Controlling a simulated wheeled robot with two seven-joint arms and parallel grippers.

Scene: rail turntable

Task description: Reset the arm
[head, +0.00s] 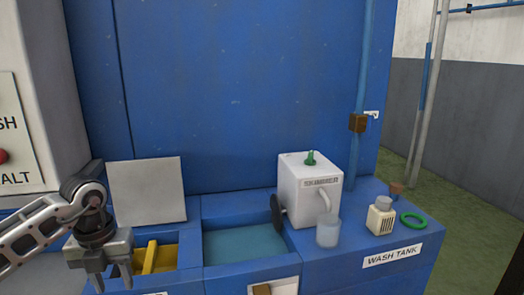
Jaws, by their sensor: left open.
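My left arm comes in from the left edge. My left gripper (112,284) is at the lower left, pointing down, with its two fingers apart and nothing seen between them. It is in front of and to the left of a yellow piece (150,257) in a small compartment of the blue bench, partly overlapping that compartment in the picture. I cannot tell its height over the bench edge. My right gripper is not in view.
The blue wash tank (340,270) holds a teal basin (240,244). A white skimmer box (308,189), a clear cup (328,232), a beige bottle (381,218) and a green ring (413,220) stand to its right. A grey panel (146,190) stands behind the gripper.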

